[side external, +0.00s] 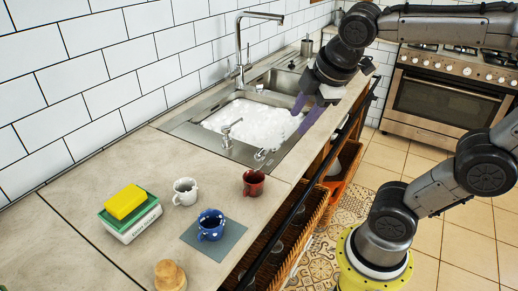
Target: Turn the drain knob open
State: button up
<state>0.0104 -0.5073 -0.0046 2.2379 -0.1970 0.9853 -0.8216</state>
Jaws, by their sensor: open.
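A steel sink (186,127) is set in the counter, its main basin filled with white foam (258,122). Two small metal fittings stand on its near rim: a taller one (228,133) on the left and a short knob-like one (260,155) near the front corner. I cannot tell for sure which is the drain knob or how it is turned. My gripper (306,110) is open and empty, with purple fingers pointing down over the sink's right front edge. It is apart from both fittings, above and to their right.
A tall faucet (239,45) rises behind the sink. A dark red mug (254,183), a white mug (185,191) and a blue mug (211,223) on a grey mat stand on the near counter. A yellow sponge (125,201) rests on a green-and-white box (130,220) at left.

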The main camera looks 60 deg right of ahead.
jog(key=w+d+f+n+g+h, duration=0.1)
jog(key=w+d+n, duration=0.15)
jog(key=w, duration=0.35)
jog(key=w+d+n+g+h, duration=0.1)
jog(key=w+d+n, duration=0.1)
jog(key=w+n, duration=0.25)
jog(key=g, duration=0.3)
send_over(260, 151)
jog(key=a, duration=0.6)
notch_tip(260, 151, down, 10)
jog(key=shift+n, duration=0.4)
jog(key=x, duration=1.3)
jog(key=shift+d+f, duration=0.1)
jog(key=shift+d, duration=0.4)
grip_shut()
